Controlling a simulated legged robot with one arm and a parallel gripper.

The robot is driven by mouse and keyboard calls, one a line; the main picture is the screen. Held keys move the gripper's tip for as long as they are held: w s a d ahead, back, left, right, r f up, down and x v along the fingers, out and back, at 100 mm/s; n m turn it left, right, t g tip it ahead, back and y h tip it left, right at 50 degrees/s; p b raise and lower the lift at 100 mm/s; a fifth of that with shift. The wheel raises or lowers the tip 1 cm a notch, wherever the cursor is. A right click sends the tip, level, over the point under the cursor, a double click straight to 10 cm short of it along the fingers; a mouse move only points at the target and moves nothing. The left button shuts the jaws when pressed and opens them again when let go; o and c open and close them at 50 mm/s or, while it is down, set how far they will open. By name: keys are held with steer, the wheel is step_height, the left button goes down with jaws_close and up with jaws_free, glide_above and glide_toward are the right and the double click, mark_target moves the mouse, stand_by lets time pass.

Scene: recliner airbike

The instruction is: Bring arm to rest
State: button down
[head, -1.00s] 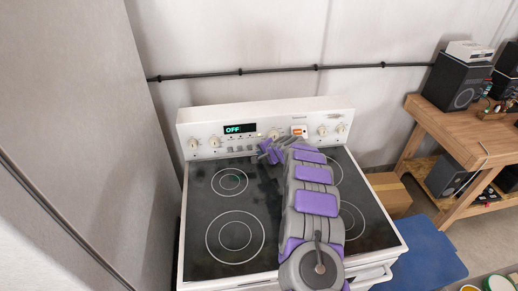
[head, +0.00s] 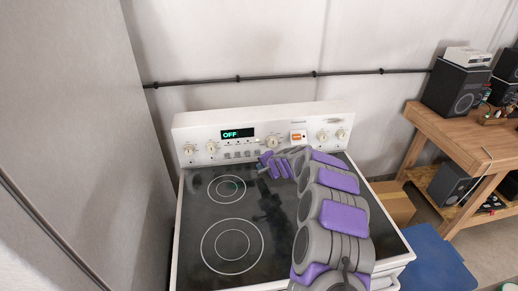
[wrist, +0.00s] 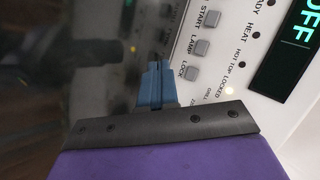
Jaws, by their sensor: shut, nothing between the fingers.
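My gripper (head: 267,165) is over the back of a white stove with a black glass cooktop (head: 215,262), just in front of its control panel (head: 205,137). In the wrist view the gripper's blue fingers (wrist: 152,86) are together with nothing between them. The panel's buttons (wrist: 200,47) show close beside the fingertips; I cannot tell whether they touch. The display (head: 237,134) reads OFF. My arm reaches across the right side of the cooktop and hides part of the right burners.
A tall grey panel (head: 75,110) stands close at the left. A cardboard box (head: 393,203) and a blue mat (head: 435,262) are on the floor to the right. A wooden workbench (head: 455,135) with a black speaker (head: 455,88) stands farther right. The left cooktop is clear.

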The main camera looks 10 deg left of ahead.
steer(key=s+a+r+n+g+y, duration=0.1)
steer(key=s+r+n+g, duration=0.15)
steer(key=s+r, duration=0.7)
steer(key=s+r+n+g+y, duration=0.15)
steer(key=s+r+n, duration=0.4)
steer(key=s, duration=0.75)
steer(key=s+d+g+h, duration=0.1)
steer(key=s+d+h, duration=0.2)
steer(key=s+d, duration=0.4)
steer(key=s+d+r+g+h, duration=0.1)
steer(key=s+d, duration=0.7)
steer(key=s, duration=1)
steer(key=s+d+g+h, duration=0.3)
steer(key=s+d, duration=0.5)
steer(key=s, duration=0.5)
steer(key=shift+r+h, duration=0.3)
steer(key=shift+h, duration=0.55)
